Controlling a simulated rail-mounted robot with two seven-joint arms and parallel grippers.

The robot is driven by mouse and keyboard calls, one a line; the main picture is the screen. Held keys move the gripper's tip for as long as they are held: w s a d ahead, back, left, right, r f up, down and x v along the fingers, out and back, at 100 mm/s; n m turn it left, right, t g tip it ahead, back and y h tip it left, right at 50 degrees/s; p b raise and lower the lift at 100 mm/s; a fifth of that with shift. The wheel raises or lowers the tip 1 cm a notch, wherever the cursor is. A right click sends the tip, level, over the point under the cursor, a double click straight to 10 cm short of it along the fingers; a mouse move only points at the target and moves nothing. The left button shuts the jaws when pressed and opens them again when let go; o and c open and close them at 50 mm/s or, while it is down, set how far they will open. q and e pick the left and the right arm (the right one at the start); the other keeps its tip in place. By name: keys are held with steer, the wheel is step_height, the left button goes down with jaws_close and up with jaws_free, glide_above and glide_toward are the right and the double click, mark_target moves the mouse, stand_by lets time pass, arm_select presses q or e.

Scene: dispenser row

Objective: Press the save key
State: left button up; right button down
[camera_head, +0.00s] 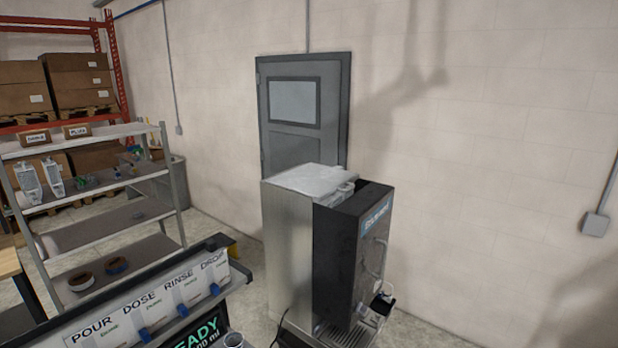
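No key marked save can be made out in the head view. A dispenser row (150,297) at the lower left carries the labels POUR, DOSE, RINSE and DROP, with small blue parts beneath them. Below it, a dark display (205,335) shows READY and a value in ml in green and white; the bottom edge of the picture cuts it off. A tall steel and black machine (345,255) stands right of the row, with a blue label high on its front and a small dark fitting low down. Neither of my grippers is in view.
A grey metal shelf (95,195) with bottles and small items stands at the left. An orange rack (110,60) with cardboard boxes is behind it. A grey door (300,140) is in the back wall. The floor right of the machine looks clear.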

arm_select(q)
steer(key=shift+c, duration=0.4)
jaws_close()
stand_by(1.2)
